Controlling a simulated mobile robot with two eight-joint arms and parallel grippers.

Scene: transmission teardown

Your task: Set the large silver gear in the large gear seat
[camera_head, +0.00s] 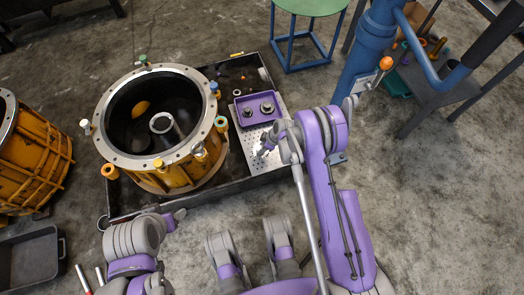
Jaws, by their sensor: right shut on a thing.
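My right gripper (266,148) is low over the perforated silver plate (246,143), to the right of the big housing. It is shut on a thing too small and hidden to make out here. A purple tray (241,101) just beyond it holds two small round silver parts, one on the left (248,112) and one on the right (267,107). I cannot tell whether either is the large silver gear or a gear seat. My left gripper (175,217) is near the front edge of the black tray, below the housing. Its jaw opening is unclear.
The yellow housing (178,178) with a silver rim stands in the black tray (236,72), with small coloured knobs around its rim. A second yellow housing (38,155) is at the left. A green-topped stool (311,5) and a blue post (372,45) stand beyond.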

